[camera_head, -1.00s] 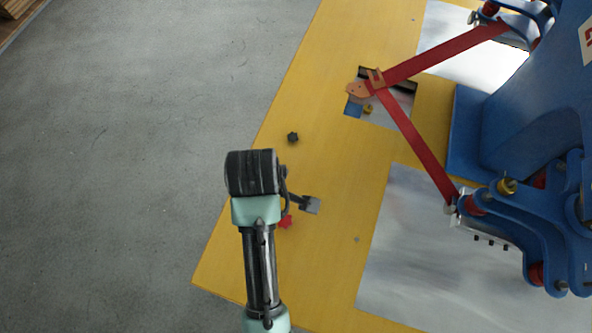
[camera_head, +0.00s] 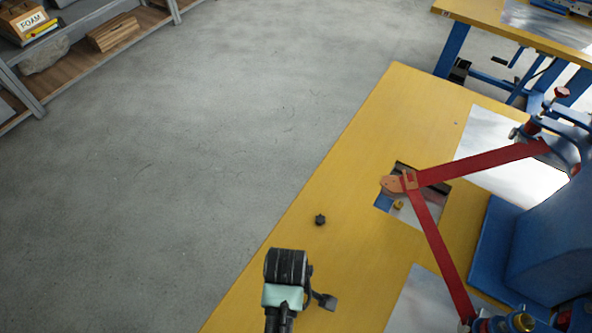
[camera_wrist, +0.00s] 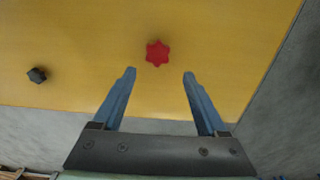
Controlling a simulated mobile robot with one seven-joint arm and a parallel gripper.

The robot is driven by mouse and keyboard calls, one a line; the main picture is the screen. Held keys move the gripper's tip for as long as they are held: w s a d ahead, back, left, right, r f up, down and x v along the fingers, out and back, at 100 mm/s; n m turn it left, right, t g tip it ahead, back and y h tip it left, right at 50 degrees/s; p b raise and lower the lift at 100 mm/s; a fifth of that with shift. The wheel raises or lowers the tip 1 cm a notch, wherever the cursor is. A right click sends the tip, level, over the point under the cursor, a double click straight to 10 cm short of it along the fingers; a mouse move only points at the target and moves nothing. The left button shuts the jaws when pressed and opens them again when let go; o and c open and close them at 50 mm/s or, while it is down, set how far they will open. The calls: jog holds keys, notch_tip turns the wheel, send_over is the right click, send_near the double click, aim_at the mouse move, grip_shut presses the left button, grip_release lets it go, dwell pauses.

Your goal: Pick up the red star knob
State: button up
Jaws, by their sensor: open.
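The red star knob (camera_wrist: 157,53) lies on the yellow tabletop in the wrist view. In that picture it sits just past my fingertips, roughly centred between them and not touched. My gripper (camera_wrist: 160,73) is open and empty, with both blue fingers spread apart. In the head view my gripper (camera_head: 327,301) is partly visible at the lower middle, over the yellow table (camera_head: 345,170). The red star knob does not show in the current head view.
A black knob (camera_head: 320,220) lies on the table, also seen in the wrist view (camera_wrist: 37,75). A blue machine (camera_head: 535,240) with red straps (camera_head: 480,163) stands to the right. A shelf (camera_head: 100,45) is at upper left. Grey floor lies left of the table.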

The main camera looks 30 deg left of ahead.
jog(key=shift+w+f, duration=0.2)
jog(key=shift+f, duration=2.05)
grip_shut()
